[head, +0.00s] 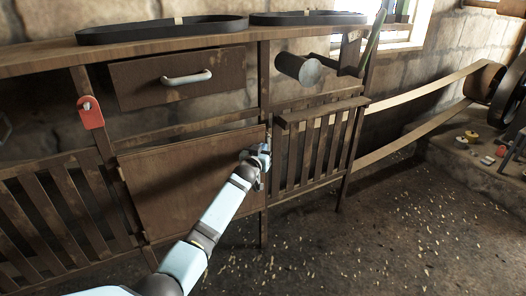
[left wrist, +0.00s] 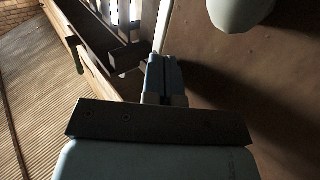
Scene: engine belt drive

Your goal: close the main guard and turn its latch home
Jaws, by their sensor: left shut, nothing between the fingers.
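A flat brown panel (head: 185,180), which looks like the main guard, fills the bay below the drawer between two posts. I cannot tell whether it sits fully flush in its frame. My left gripper (head: 258,160) is at the panel's upper right edge, beside the right post, with its fingers shut and empty. In the left wrist view the shut fingertips (left wrist: 164,72) point along a brown surface (left wrist: 235,75). The gripper hides part of this edge, and I cannot make out the latch there. My right gripper is not in view.
A drawer front with a pale handle (head: 186,77) is above the panel. A red tag (head: 90,112) hangs on the left post. Slatted panels stand at left and right (head: 310,150). A flat belt (head: 420,100) runs to a pulley at right. The floor in front is open.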

